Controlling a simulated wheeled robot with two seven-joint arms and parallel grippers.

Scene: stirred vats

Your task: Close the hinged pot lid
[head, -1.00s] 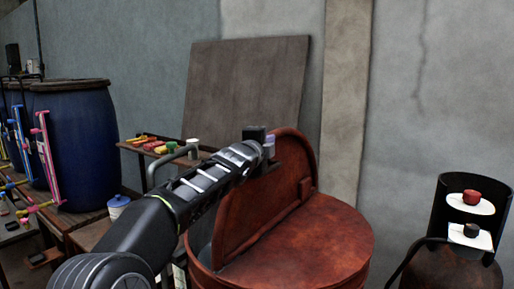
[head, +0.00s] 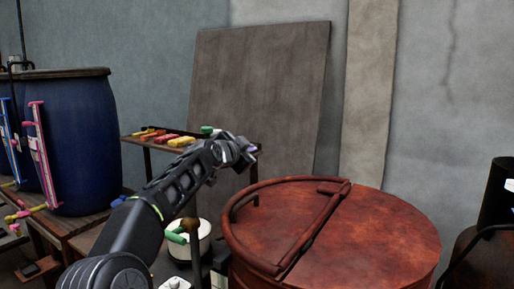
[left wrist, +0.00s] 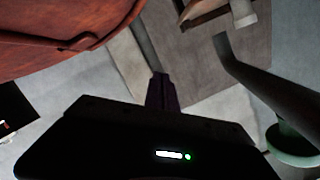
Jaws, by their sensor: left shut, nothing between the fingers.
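The rust-red round pot (head: 425,255) stands at the lower right of the head view. Its hinged half lid (head: 275,220) lies flat or nearly flat over the left half of the top, with a raised rim along its curve. Whether it rests fully on the pot's rim I cannot tell. My left gripper (head: 245,153) is above and behind the lid's left edge, apart from it, shut and empty. In the left wrist view, the shut fingers (left wrist: 162,92) point away from the red pot (left wrist: 60,35), which fills the upper left. My right gripper is not in view.
A narrow shelf (head: 135,141) with colored pieces stands behind my left gripper. A blue barrel (head: 80,140) is at the left. A white container (head: 203,243) with green parts stands left of the pot. A brown board (head: 255,90) leans on the wall.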

